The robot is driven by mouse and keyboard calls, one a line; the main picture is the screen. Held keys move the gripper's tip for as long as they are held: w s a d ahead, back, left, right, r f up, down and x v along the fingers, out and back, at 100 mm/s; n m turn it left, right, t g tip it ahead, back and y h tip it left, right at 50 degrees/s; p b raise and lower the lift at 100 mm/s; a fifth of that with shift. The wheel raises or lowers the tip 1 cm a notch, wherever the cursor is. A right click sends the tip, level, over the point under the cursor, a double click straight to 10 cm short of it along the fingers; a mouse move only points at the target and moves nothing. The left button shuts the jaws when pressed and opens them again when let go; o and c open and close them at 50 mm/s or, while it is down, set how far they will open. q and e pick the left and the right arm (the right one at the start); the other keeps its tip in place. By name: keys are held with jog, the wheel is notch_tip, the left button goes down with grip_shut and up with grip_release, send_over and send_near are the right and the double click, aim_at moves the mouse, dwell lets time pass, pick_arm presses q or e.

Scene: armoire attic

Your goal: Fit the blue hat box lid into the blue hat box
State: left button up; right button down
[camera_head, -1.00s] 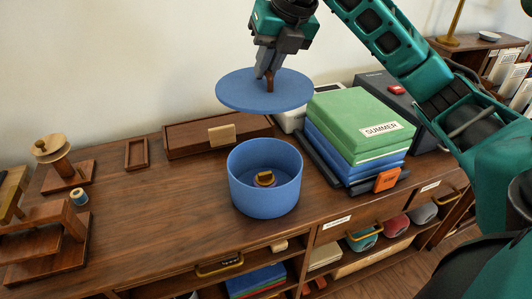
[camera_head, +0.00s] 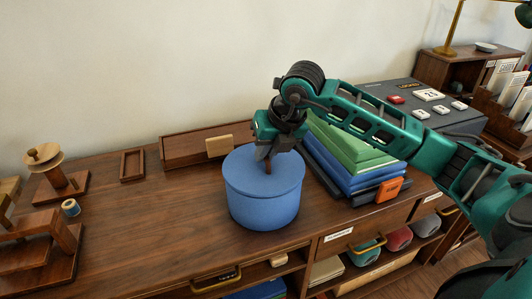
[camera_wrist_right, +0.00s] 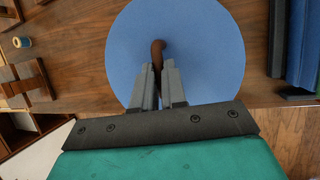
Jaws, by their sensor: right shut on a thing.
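The blue hat box (camera_head: 262,209) stands on the wooden dresser top. The round blue hat box lid (camera_head: 245,170) lies level over the box's mouth and covers the inside. Its rim lines up closely with the box wall; whether it is fully seated I cannot tell. My right gripper (camera_head: 268,160) is above the lid, shut on its brown knob. In the right wrist view the gripper (camera_wrist_right: 160,72) has its fingers around the knob (camera_wrist_right: 157,50), with the lid (camera_wrist_right: 210,50) filling the middle. My left gripper is not in view.
Green and blue folded cloths (camera_head: 345,160) are stacked right of the box, near my right arm. A wooden tray (camera_head: 190,146) lies behind it. A wooden spool stand (camera_head: 57,180) is at left.

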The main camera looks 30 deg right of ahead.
jog(key=shift+f, duration=0.1)
jog(key=shift+f, duration=0.3)
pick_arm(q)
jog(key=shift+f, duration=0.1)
pick_arm(e)
jog(key=c, duration=1.2)
grip_release()
jog(key=shift+r, duration=0.1)
jog(key=shift+r, duration=0.45)
pick_arm(q)
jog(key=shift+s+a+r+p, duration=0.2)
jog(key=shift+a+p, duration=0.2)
jog(key=shift+p, duration=0.3)
pick_arm(e)
jog(key=v, duration=1.1)
jog(key=shift+s+r, duration=0.2)
jog(key=shift+s, duration=0.05)
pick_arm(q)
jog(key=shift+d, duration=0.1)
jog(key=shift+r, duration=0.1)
